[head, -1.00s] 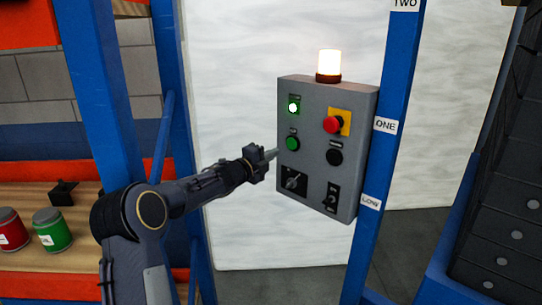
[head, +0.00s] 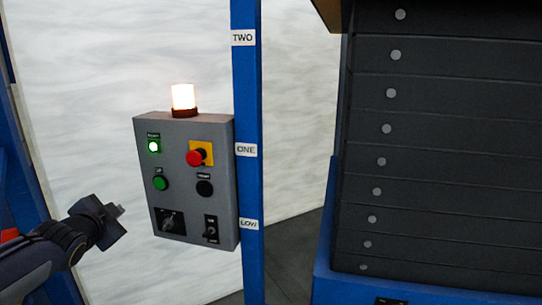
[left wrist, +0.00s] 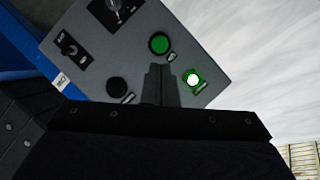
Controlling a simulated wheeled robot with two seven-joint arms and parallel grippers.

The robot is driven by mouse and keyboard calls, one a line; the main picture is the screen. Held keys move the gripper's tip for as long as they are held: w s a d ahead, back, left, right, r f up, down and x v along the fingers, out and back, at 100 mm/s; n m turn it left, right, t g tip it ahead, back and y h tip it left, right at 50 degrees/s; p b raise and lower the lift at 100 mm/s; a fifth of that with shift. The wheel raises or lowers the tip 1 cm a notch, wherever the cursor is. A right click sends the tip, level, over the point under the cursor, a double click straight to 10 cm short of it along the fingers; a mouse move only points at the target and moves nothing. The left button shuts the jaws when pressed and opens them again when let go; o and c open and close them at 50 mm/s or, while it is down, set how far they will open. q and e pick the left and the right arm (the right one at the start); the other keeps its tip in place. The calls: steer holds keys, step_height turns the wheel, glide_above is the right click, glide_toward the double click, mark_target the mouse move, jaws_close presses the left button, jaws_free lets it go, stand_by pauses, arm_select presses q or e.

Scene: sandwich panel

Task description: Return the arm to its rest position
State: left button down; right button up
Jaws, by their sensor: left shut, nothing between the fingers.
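My left gripper (head: 116,213) is at the lower left of the head view, shut and empty. It is to the left of the grey control panel (head: 193,222) and looks apart from it. In the left wrist view the shut fingers (left wrist: 159,85) show in front of the panel (left wrist: 130,62). The panel carries a lit green lamp (head: 154,146), a green button (head: 161,183), a red mushroom button (head: 195,157) on a yellow plate, a black button (head: 204,188), a rotary switch (head: 170,222) and a toggle switch (head: 211,229). My right gripper is not in view.
A dark stack of drawers or slabs (head: 440,160) in a blue frame fills the right side. A pale wall is behind.

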arm_select(q)
steer(key=s+d+f+n+g+h, duration=0.1)
steer(key=s+d+f+n+g, duration=0.2)
steer(key=s, duration=0.8)
steer(key=s+d+f+n+g+h, duration=0.2)
steer(key=s+d+f, duration=0.4)
steer(key=s, duration=0.5)
steer(key=s+d+f+n+g+h, duration=0.2)
steer(key=s+d+f+n+g, duration=0.2)
steer(key=s, duration=0.8)
steer(key=d+f+n+p, duration=0.1)
steer(key=d+n, duration=0.1)
steer(key=d, duration=0.1)
steer(key=shift+d+f, duration=0.15)
steer(key=shift+d, duration=0.25)
